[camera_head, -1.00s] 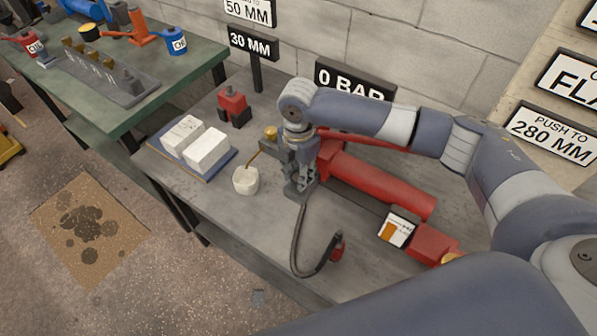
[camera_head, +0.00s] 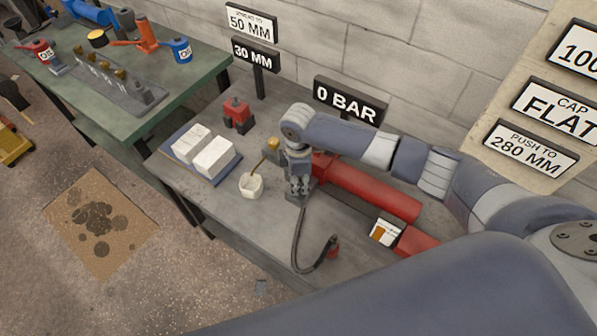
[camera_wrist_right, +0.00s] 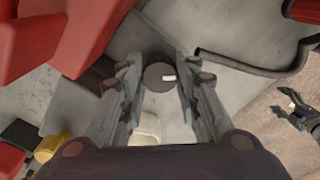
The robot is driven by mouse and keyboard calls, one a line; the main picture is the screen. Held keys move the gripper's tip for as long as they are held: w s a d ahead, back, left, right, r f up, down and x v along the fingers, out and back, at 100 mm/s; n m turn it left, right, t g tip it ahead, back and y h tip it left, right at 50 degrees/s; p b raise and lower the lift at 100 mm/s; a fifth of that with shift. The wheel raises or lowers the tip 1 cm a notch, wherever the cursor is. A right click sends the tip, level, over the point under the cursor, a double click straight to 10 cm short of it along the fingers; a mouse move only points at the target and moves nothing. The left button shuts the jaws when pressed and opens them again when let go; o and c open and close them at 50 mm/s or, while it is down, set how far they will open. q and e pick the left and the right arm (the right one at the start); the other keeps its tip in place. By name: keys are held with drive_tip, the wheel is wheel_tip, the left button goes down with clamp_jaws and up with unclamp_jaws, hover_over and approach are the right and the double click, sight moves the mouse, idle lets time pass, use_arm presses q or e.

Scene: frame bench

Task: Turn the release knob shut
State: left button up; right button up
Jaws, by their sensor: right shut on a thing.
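The red hand pump (camera_head: 375,192) lies on the grey bench, its long cylinder running to the lower right. My right gripper (camera_head: 297,192) points down at the pump's left end, where the black hose begins. In the right wrist view, the release knob (camera_wrist_right: 160,77) is a dark round disc with a white mark. It sits between the fingertips of my right gripper (camera_wrist_right: 158,84), which is shut on it. The head view hides the knob behind the gripper. What looks like my left gripper (camera_wrist_right: 294,108) shows at the right wrist view's right edge, fingers apart and empty.
A white pot (camera_head: 251,188) with a brush stands close left of the right gripper. White blocks (camera_head: 213,157) on a blue board (camera_head: 168,150) and a red-and-black tool (camera_head: 238,114) are nearby. The hose (camera_head: 297,250) curves along the front. A "0 BAR" sign (camera_head: 348,101) stands behind.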

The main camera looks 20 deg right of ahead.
drive_tip(key=m+p, duration=0.4)
drive_tip(key=shift+s+r+m, duration=0.1)
drive_tip(key=shift+r+m, duration=0.1)
drive_tip(key=shift+m, duration=0.1)
drive_tip(key=shift+f+m+p, duration=0.15)
drive_tip(key=shift+m+p, duration=1.15)
drive_tip(key=shift+m, duration=0.6)
drive_tip(key=o, duration=0.8)
wheel_tip(320, 180, up, 12)
